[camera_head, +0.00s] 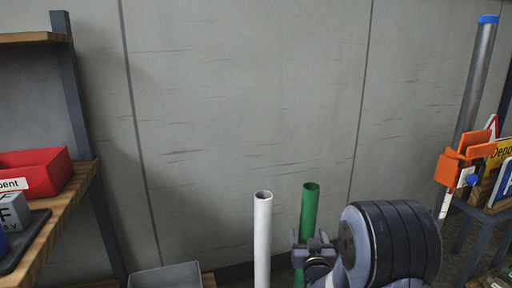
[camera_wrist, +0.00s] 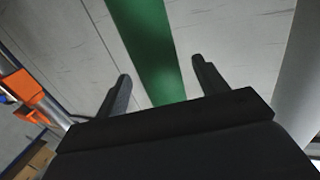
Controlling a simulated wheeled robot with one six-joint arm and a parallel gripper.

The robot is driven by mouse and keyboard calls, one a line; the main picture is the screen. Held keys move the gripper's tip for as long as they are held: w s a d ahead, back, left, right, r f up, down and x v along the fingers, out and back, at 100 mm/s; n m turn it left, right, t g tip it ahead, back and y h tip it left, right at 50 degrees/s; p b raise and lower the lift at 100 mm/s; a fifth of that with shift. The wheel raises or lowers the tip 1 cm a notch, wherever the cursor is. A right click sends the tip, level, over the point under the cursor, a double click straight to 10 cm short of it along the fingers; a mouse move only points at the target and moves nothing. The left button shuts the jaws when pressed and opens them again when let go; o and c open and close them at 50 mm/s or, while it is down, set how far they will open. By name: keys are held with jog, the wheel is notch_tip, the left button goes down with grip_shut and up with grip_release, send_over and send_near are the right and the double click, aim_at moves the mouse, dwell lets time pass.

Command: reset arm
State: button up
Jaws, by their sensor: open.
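My gripper (camera_head: 312,244) is at the lower middle of the head view, at the end of my arm. In the wrist view its two fingers (camera_wrist: 160,70) are spread apart with nothing held. A green pole (camera_head: 309,215) stands upright just behind it in the head view. In the wrist view the green pole (camera_wrist: 148,40) passes beyond the gap between the fingers; whether it touches them I cannot tell. A white pole (camera_head: 263,235) stands just left of my gripper, and a pale pole shows at the right edge of the wrist view (camera_wrist: 302,85).
At the left a wooden shelf (camera_head: 62,205) holds a red bin (camera_head: 45,172). A grey bin (camera_head: 165,276) is low at the front. At the right, an orange bracket (camera_head: 455,165) is by a grey blue-topped pole (camera_head: 478,75), near signs on a stand. A grey wall (camera_head: 245,90) closes the back.

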aim_at(310, 184)
jog(key=w, duration=0.4)
jog(key=shift+w+r, duration=0.15)
jog(key=shift+r, duration=0.05)
jog(key=shift+r+p, duration=0.8)
jog(key=shift+p, duration=0.45)
notch_tip(310, 184, up, 5)
jog(key=p, duration=0.6)
notch_tip(310, 184, up, 8)
jog(key=shift+r+p, duration=0.15)
jog(key=shift+p, duration=0.9)
jog(key=shift+s, duration=0.2)
